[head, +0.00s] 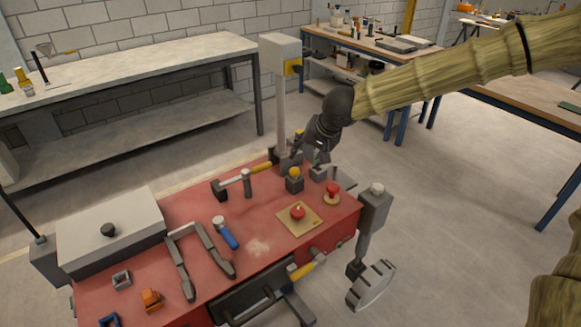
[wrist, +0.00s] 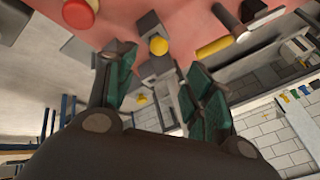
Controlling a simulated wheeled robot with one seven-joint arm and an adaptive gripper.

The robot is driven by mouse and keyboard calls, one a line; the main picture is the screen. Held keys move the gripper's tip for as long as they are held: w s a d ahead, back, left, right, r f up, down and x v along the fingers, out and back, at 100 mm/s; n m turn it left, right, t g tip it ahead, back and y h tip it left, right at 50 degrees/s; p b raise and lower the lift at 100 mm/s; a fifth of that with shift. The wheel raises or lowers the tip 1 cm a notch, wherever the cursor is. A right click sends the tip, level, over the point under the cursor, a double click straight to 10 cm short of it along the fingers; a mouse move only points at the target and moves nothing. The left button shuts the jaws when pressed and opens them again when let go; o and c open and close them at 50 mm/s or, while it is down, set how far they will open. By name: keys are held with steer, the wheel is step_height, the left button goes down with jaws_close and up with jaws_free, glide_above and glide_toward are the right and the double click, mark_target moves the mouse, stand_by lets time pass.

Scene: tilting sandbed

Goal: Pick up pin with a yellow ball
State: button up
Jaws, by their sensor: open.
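The pin with a yellow ball (head: 294,171) stands in a small dark block (head: 294,184) near the far right edge of the red table. Its yellow ball also shows in the wrist view (wrist: 158,45), above centre, with a grey block by it. My gripper (head: 311,154) is above the table's far edge, just behind and slightly right of the pin in the head view. In the wrist view my gripper (wrist: 160,76) is open, with green-padded fingers left and right. The ball appears between and beyond the fingertips, apart from them. The pin's shaft is mostly hidden.
A grey post (head: 281,110) with a box on top stands close behind the pin. A hammer with a yellow handle (head: 245,177) lies left. A red knob (head: 332,188) and red button (head: 297,212) are nearby. Tongs (head: 200,255) lie front left.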

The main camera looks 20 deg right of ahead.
mark_target(296, 169)
steer(key=shift+x, duration=5.35)
steer(key=shift+s+f, duration=0.15)
steer(key=shift+s, duration=0.05)
steer(key=shift+c, duration=0.2)
jaws_close()
